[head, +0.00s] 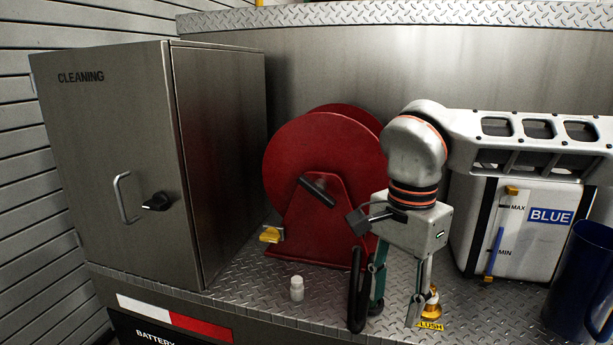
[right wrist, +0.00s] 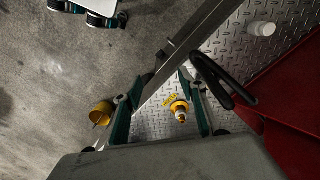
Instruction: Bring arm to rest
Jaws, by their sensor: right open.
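My right gripper (head: 398,298) hangs fingers-down over the diamond-plate deck in the head view, in front of the red reel. It is open, with its two fingers apart. In the right wrist view the open fingers (right wrist: 162,85) have nothing held between them. A yellow fitting (head: 432,302) marked FLUSH stands on the deck just beside the right finger. It also shows in the right wrist view (right wrist: 180,112), low between the fingers. My right arm reaches in from the right. My left gripper is not in the head view.
A red reel (head: 316,185) stands behind the gripper, with a black loop handle (head: 357,290) close to the left finger. A white bottle (head: 297,288), a CLEANING cabinet (head: 110,160), a BLUE tank (head: 525,240) and a blue jug (head: 580,285) stand around. The deck's front edge is near.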

